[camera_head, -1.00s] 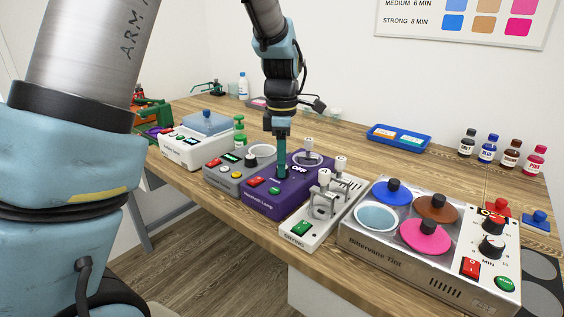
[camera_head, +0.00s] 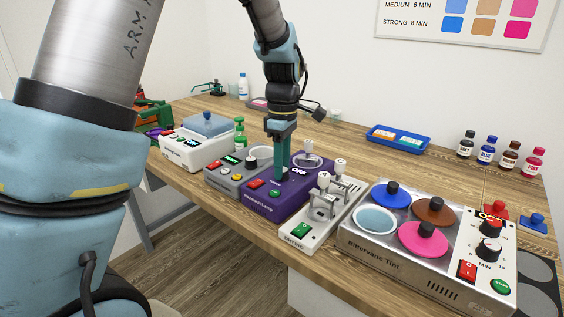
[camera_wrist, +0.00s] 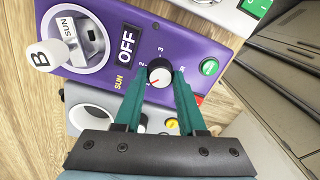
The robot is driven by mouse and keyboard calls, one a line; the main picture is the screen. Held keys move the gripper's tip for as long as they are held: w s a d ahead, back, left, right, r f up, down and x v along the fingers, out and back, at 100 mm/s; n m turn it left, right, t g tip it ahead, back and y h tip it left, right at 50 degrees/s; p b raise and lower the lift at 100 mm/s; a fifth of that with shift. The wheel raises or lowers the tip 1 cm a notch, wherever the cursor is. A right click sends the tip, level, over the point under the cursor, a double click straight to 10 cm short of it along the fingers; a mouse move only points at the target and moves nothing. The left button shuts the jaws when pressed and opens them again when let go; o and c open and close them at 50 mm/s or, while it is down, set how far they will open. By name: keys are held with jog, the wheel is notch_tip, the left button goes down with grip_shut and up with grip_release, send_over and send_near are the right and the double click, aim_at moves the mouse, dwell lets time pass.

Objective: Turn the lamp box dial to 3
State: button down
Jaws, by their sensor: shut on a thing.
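The purple lamp box (camera_head: 262,203) stands in the row of devices on the table. Its dial (camera_wrist: 159,73) has a black skirt and white cap with a red mark, which appears to point to the lower left in the wrist view. The box's label reads OFF (camera_wrist: 127,46). My gripper (camera_head: 281,178) points down on the box. In the wrist view its teal fingers (camera_wrist: 160,76) are shut on the dial, one on each side.
A round green button (camera_wrist: 209,67) is close to the right finger. A cork-like white knob marked B (camera_wrist: 45,55) stands on the lamp's round holder. The grey device (camera_head: 225,172) and the drying stand (camera_head: 300,243) flank the box closely.

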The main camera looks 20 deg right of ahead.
jog(key=m+p, duration=0.1)
jog(key=m, duration=0.4)
jog(key=shift+m, duration=0.3)
jog(key=m, duration=0.6)
jog(key=shift+s+d, duration=0.1)
jog(key=m+p, duration=0.1)
jog(key=m, duration=0.5)
jog(key=shift+m, duration=0.4)
jog(key=m+p, duration=0.1)
jog(key=m, duration=0.4)
jog(key=shift+m+t+p, duration=0.3)
jog(key=shift+c, duration=2.4)
grip_release()
